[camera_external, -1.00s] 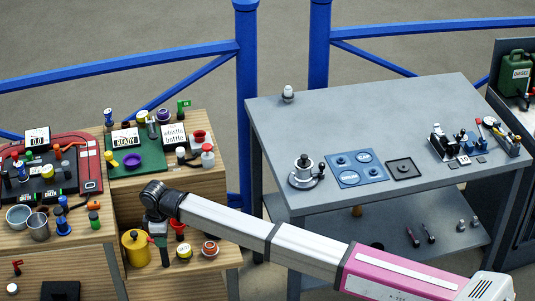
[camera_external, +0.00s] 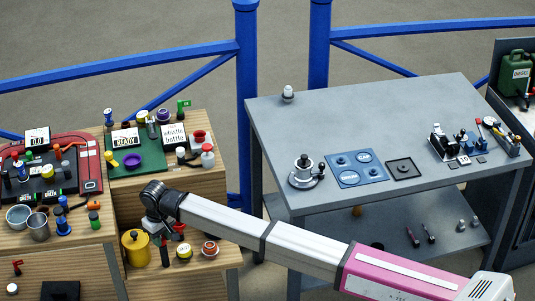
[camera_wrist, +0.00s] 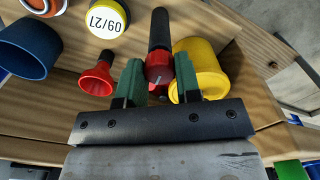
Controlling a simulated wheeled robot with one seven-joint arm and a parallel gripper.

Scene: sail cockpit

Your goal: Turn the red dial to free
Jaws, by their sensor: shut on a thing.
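The red dial (camera_wrist: 159,67) shows in the wrist view as a round red top with a pale pointer mark, joined to a black cylinder (camera_wrist: 159,30). My gripper (camera_wrist: 159,77) has its green fingers on both sides of the dial and is shut on it. In the external view my gripper (camera_external: 160,234) points down over the lower shelf of the wooden stand. The dial is hard to make out there, and any lettering around it cannot be read.
A yellow canister (camera_wrist: 200,75) stands close beside one finger. A red funnel-shaped thing (camera_wrist: 97,78) is close by the other. A yellow-rimmed tin marked 09/27 (camera_wrist: 108,19) and a blue cup (camera_wrist: 25,48) lie further out. The wooden upper shelf (camera_external: 190,183) is just behind my wrist.

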